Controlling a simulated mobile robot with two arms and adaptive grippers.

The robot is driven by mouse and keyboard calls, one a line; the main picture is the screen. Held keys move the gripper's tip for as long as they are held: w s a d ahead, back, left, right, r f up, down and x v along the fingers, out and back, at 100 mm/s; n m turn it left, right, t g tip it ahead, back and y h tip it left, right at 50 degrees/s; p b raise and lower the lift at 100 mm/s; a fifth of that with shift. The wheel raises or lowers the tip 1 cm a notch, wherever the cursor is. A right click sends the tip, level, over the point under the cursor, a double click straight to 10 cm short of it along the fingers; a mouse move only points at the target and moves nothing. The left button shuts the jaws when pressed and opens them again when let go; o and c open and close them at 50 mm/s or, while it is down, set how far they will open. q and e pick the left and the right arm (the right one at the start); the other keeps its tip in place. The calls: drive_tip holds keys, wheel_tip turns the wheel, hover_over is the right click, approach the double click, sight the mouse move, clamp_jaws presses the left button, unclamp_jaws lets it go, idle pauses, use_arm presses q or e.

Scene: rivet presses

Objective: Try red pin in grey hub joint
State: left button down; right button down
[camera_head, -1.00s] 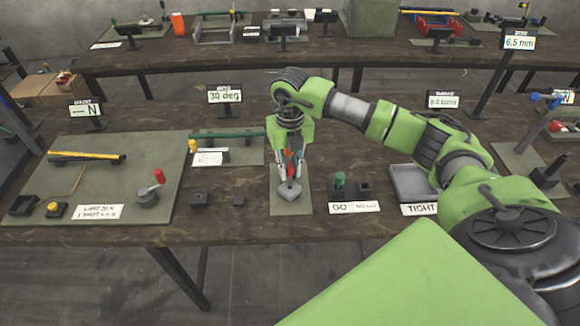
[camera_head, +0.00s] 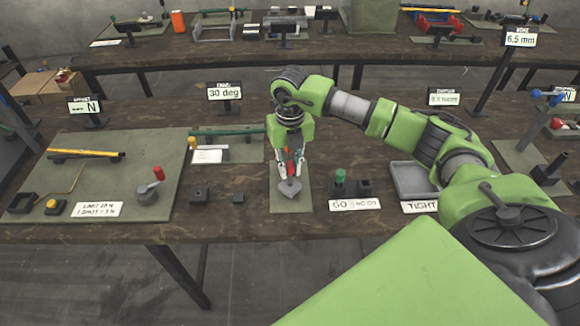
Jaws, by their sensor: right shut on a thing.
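My right gripper (camera_head: 290,169) points straight down over the grey hub joint (camera_head: 290,190), which sits on a small green mat (camera_head: 290,206) near the table's front edge. The gripper is shut on the red pin (camera_head: 298,155), of which only small red parts show between and beside the fingers. The pin's lower end is at or just above the hub's top; I cannot tell whether it is inside the bore. The fingers partly cover the hub. My left gripper is not in view.
Right of the mat stand a green-topped pin (camera_head: 340,178) in a dark block, a GO sign (camera_head: 355,205) and a grey tray (camera_head: 413,182).

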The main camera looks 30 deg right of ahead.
idle(0.6)
drive_tip(key=shift+f+b, duration=0.4)
drive_tip(key=shift+r, duration=0.15)
idle(0.8)
drive_tip(key=shift+r+p, duration=2)
drive_tip(key=shift+r, duration=0.9)
